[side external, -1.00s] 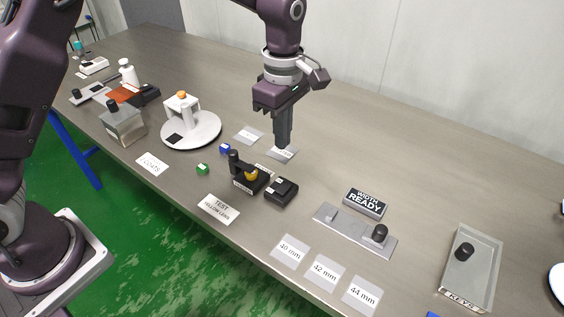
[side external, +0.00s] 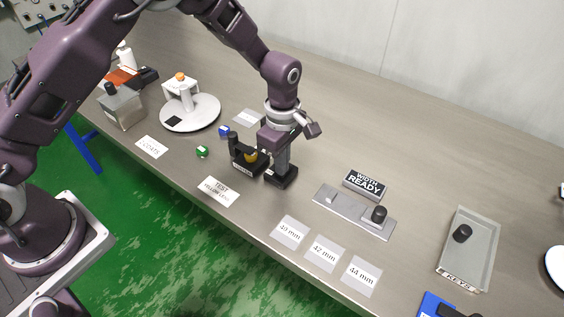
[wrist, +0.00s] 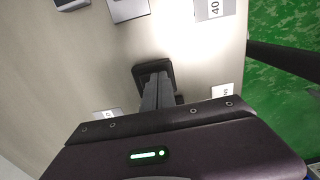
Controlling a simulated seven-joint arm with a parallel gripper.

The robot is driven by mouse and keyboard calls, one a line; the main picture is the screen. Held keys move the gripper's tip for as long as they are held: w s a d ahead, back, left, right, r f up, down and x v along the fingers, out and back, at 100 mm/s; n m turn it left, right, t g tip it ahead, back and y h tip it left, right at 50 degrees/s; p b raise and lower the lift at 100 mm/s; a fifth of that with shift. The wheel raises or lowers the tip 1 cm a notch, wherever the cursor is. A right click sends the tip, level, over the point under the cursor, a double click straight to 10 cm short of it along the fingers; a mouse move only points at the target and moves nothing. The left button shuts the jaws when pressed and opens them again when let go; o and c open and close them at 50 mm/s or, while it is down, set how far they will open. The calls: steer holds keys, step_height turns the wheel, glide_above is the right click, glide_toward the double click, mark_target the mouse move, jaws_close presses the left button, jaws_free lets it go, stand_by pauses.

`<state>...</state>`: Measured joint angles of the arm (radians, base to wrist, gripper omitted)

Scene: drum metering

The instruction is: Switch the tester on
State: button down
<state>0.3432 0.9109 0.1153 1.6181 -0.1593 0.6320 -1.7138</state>
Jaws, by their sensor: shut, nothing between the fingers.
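The tester (side external: 240,160) is a small black unit with an upright black post and a yellow part, standing on the table left of my gripper in the side view. A low black switch box (side external: 289,182) sits just to its right. My gripper (side external: 281,172) is shut and empty, pointing down with its fingertips at the top of this box. The wrist view also shows the fingers (wrist: 156,92) over the black box (wrist: 152,69). The fingers hide much of the box's top, and I cannot tell whether they touch it or how the switch stands.
A "TEST YELLOW LENS" card (side external: 219,191) lies in front. Green (side external: 202,151) and blue (side external: 224,131) cubes lie left of the tester. Width cards (side external: 325,253) lie near the front edge.

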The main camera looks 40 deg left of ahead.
steer(key=shift+f, duration=0.1)
steer(key=shift+s+f, duration=0.45)
steer(key=shift+f, duration=0.15)
steer(key=shift+w, duration=0.15)
steer(key=shift+w+r, duration=0.3)
steer(key=shift+w, duration=0.45)
steer(key=shift+r, duration=0.1)
step_height(320, 180, up, 14)
steer(key=shift+s+r, duration=0.15)
steer(key=shift+s, duration=0.3)
